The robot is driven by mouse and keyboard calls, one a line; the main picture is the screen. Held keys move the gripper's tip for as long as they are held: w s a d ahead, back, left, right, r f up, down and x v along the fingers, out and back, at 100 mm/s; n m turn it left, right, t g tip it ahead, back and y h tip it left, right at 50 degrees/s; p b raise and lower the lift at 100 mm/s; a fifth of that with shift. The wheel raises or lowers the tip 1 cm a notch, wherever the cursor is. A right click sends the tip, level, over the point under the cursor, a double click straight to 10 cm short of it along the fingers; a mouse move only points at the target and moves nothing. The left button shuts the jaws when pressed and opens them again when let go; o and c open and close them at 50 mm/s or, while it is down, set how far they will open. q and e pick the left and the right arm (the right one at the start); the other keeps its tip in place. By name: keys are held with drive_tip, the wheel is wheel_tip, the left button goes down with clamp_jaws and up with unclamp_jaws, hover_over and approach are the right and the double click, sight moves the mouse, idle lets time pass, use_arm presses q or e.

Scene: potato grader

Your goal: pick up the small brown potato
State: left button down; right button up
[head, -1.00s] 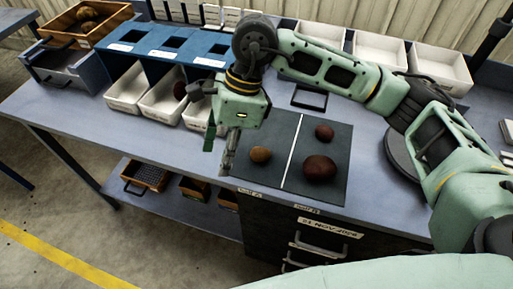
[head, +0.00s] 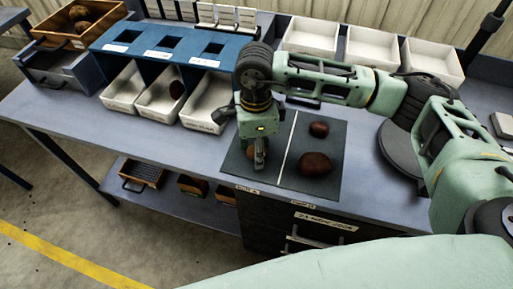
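The small brown potato (head: 250,153) lies on the left half of the dark mat (head: 296,183). It is mostly hidden behind my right gripper (head: 260,165). The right gripper points down over it, with its fingers in front of the potato in the head view. I cannot tell whether the fingers touch it or how far apart they are. My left gripper is not in view.
On the mat's right half, past a white line, lie a small dark red potato (head: 319,129) and a larger one (head: 314,164). White bins stand behind, one (head: 160,100) holding a dark potato. A wooden crate (head: 104,24) stands at the back left.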

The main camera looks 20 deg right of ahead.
drive_tip(key=shift+c, duration=0.2)
drive_tip(key=c, duration=1.1)
drive_tip(key=shift+c, duration=0.2)
